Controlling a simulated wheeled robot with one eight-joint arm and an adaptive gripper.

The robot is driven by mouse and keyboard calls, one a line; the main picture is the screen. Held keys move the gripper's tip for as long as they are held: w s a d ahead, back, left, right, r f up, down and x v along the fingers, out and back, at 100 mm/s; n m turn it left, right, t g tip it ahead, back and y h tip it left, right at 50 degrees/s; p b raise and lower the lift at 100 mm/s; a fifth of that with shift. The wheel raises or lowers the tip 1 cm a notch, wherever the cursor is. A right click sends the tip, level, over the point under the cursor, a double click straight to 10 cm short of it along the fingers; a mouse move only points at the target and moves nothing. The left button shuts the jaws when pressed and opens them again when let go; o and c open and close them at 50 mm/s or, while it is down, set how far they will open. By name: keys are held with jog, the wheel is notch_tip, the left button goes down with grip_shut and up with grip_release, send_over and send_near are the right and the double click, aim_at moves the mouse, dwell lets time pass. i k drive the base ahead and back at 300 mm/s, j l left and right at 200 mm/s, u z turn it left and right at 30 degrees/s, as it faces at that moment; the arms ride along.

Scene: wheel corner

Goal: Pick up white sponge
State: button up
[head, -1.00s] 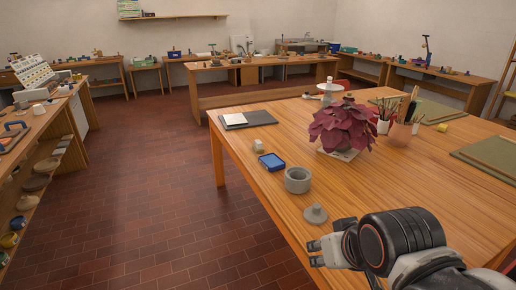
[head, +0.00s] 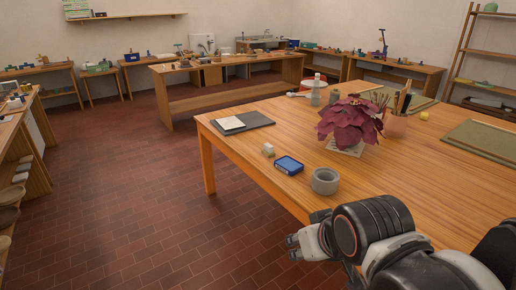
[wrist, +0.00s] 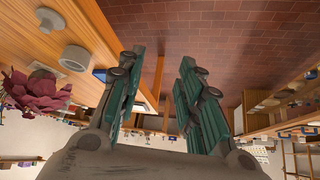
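A small pale block (head: 268,149), which looks like the white sponge, sits on the wooden table (head: 430,180) near its left edge. It lies behind and left of a blue tray (head: 289,165). My gripper (head: 297,246) is off the table's left edge, nearer to me than the block and well apart from it. In the wrist view my gripper (wrist: 158,68) has its two teal-padded fingers spread, with only floor and furniture seen between them. I cannot make out the block in the wrist view.
A grey pot (head: 325,181) stands near the tray. A dark red plant (head: 350,122) and a pot of brushes (head: 396,122) stand further right. A dark board (head: 242,122) with a white sheet lies at the far left corner. The brick floor (head: 150,200) left of the table is clear.

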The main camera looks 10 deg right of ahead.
aim_at(268, 150)
jog(key=i+j+z, duration=0.2)
jog(key=i+j, duration=0.2)
jog(key=i, duration=0.25)
jog(key=i+j+z, duration=0.2)
jog(key=i+j, duration=0.3)
jog(key=i, duration=0.15)
jog(key=i+l, duration=0.2)
jog(key=i, duration=0.2)
jog(key=i+l+z, duration=0.1)
jog(key=i, duration=0.25)
jog(key=l, duration=0.1)
